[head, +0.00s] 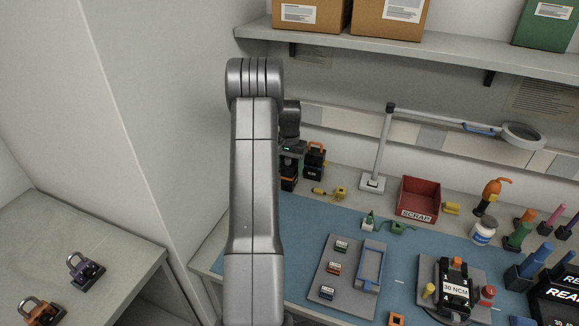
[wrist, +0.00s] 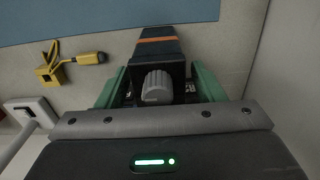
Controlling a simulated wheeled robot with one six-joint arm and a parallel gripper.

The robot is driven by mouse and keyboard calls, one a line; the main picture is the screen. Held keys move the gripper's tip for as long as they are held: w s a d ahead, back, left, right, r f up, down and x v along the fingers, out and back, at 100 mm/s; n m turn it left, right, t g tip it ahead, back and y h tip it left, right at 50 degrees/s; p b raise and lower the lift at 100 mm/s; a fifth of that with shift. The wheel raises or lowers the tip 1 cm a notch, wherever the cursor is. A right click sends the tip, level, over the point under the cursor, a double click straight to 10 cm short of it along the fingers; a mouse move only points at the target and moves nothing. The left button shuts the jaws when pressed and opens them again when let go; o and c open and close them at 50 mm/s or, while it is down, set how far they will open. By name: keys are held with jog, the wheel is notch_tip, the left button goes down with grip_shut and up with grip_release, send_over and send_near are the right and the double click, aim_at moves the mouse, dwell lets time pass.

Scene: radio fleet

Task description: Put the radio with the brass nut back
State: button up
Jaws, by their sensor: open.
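My gripper (head: 290,158) is at the back left of the bench, partly behind my arm in the head view. In the wrist view its two green fingers (wrist: 160,88) are open. Between them is a black radio (wrist: 155,50) with an orange band and a grey ribbed knob. I cannot tell whether the fingers touch it. A black radio with orange (head: 289,180) shows under the gripper in the head view. A second dark radio with an orange handle (head: 315,160) stands beside it. I cannot make out a brass nut on any radio.
A fixture holds a black unit labelled 30 NCM (head: 456,287). A red SCRAP bin (head: 419,198), a lamp stand (head: 374,183) and yellow connectors (head: 330,193) stand on the bench.

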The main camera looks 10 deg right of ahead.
notch_tip(320, 180, up, 13)
jog(key=b, duration=0.1)
jog(key=shift+b, duration=0.3)
jog(key=shift+f, duration=0.2)
notch_tip(320, 180, down, 12)
jog(key=shift+r+p, duration=0.1)
jog(key=shift+p, duration=0.8)
